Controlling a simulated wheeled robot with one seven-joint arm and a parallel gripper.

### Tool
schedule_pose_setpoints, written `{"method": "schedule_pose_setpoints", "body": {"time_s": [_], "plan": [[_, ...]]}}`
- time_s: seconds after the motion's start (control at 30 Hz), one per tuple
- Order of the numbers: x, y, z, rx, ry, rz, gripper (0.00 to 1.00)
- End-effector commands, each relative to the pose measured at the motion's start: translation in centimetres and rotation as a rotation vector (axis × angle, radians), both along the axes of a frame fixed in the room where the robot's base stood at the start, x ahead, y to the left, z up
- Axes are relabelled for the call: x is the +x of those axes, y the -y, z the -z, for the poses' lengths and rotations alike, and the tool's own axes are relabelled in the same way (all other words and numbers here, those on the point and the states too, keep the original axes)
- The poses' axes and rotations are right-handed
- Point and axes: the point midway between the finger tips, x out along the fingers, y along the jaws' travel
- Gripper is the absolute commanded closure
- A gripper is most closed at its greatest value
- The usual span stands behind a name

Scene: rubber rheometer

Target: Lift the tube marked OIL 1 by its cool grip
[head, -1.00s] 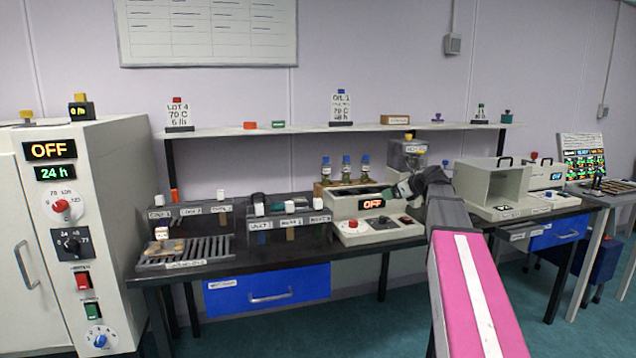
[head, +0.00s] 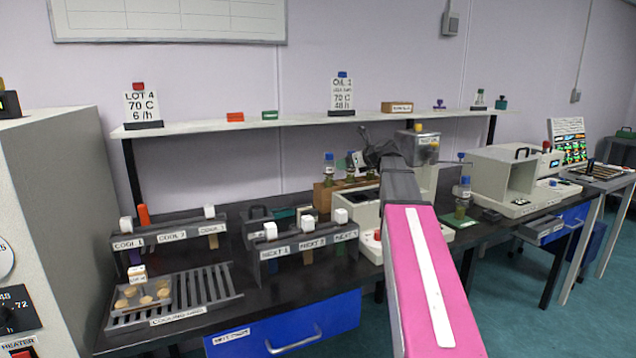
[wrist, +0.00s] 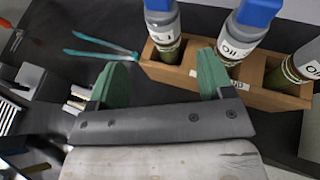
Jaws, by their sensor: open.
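A wooden rack (wrist: 258,97) holds three blue-capped tubes with grey collars and olive-green lower parts. The leftmost tube (wrist: 162,28) has a partly visible label ending in 1, apparently OIL 1. The middle tube (wrist: 238,35) and right tube (wrist: 304,66) read OIL, their numbers unclear. My gripper (wrist: 165,65) is open and empty, its green fingers wide apart. It is beside the rack, apart from the leftmost tube, with the right finger near the rack's front edge. In the head view the rack (head: 322,196) stands behind the bench instruments, partly hidden by my arm.
Teal tweezers (wrist: 103,53) lie left of the rack in the wrist view. Another blue-capped tube (head: 463,190) stands on the bench right of my arm. The NEXT rack (head: 305,250) and cooling grid (head: 205,290) are to the left. A shelf (head: 285,122) runs above.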

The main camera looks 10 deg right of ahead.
Motion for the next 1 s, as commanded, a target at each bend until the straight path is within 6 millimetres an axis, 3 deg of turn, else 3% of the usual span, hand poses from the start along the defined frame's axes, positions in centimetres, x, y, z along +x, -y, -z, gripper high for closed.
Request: {"method": "schedule_pose_setpoints", "body": {"time_s": [1.0], "plan": [[7.8,-5.9,4.4,0.0,-0.002,-0.001,0.26]]}}
